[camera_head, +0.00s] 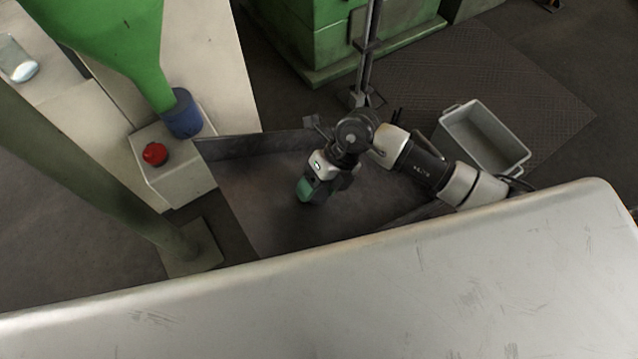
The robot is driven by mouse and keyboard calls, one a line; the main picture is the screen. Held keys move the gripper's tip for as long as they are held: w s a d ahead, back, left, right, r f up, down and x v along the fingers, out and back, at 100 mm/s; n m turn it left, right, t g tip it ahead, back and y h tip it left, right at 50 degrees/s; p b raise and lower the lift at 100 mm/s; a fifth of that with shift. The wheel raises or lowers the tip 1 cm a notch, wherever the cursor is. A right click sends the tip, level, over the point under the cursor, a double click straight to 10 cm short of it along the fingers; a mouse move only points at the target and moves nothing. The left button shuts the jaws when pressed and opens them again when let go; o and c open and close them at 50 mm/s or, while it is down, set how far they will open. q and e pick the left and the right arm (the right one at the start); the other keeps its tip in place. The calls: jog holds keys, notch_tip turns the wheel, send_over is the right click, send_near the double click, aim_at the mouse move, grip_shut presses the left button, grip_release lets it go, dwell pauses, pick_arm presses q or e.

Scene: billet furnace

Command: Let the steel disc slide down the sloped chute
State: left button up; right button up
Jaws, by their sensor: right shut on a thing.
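The chute (255,205) is a wide dark metal sheet with raised side walls, in the middle of the view. My right arm comes in from the right, over the chute. My right gripper (306,190) points down over the chute's middle, with a teal part at its tip. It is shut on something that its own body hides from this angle. I cannot make out the steel disc anywhere, and I cannot tell whether the gripper's tip touches the chute. My left gripper is not in view.
A grey open bin (480,140) stands on the floor at the right, behind my right arm. A pale box with a red button (155,154) and a blue cylinder (182,115) stand left of the chute. A green post (95,175) rises at the left. Green machinery (310,45) stands behind.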

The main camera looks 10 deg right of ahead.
jog(key=o, duration=1.2)
jog(key=shift+o, duration=0.2)
jog(key=shift+d+r, duration=0.2)
jog(key=shift+r, duration=0.1)
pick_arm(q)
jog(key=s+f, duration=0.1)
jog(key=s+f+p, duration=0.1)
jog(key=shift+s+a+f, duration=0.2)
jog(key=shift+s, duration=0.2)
pick_arm(e)
jog(key=v, duration=1)
jog(key=shift+w+r, duration=0.1)
